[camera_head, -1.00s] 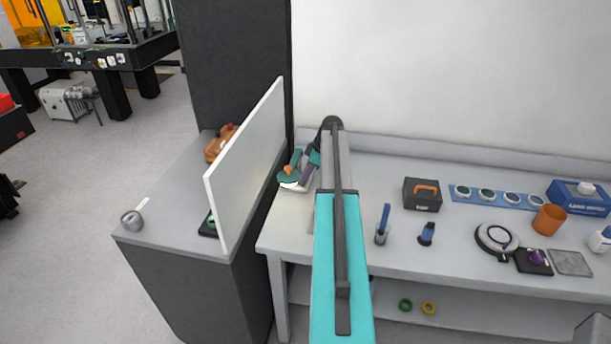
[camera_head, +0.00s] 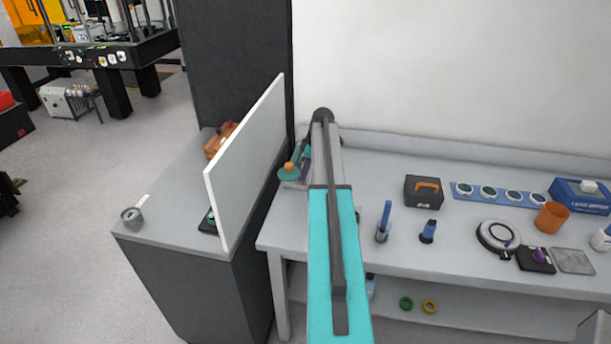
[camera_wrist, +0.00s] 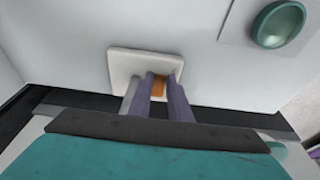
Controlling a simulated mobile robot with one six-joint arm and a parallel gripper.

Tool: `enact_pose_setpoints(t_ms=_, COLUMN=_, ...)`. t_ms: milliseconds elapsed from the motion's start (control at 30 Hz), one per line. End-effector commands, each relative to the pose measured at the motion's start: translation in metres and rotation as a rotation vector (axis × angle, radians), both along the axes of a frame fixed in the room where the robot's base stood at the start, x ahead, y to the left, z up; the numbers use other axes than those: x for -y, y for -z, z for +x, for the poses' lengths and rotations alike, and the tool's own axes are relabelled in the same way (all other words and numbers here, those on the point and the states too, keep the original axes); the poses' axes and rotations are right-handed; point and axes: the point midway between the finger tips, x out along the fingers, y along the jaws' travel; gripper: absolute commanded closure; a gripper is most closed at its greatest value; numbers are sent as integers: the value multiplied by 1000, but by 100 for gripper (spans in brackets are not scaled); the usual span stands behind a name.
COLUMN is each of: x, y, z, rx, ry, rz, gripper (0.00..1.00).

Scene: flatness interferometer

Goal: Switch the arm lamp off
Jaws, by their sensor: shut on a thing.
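In the head view, a teal round part with an orange piece (camera_head: 289,170), likely of the arm lamp, stands at the table's left end beside the white upright panel. My arm partly hides this area. In the wrist view, my gripper (camera_wrist: 158,88) is shut on a small orange piece (camera_wrist: 159,80) that shows between its fingertips. The orange piece sits on a whitish square plate (camera_wrist: 125,62). A green-teal round dish (camera_wrist: 278,24) lies to the upper right of it. I cannot tell the lamp's light state.
The white upright panel (camera_head: 245,165) stands close left of the lamp area.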

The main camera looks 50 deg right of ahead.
Motion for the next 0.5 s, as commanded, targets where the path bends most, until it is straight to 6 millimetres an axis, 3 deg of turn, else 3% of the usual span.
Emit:
enact_pose_setpoints(t_ms=467, x=-1, y=-2, z=1, rx=-55, ry=0, rz=-34, gripper=100)
enact_pose_setpoints(t_ms=500, x=-1, y=-2, z=1, rx=-56, ry=0, rz=-34, gripper=81)
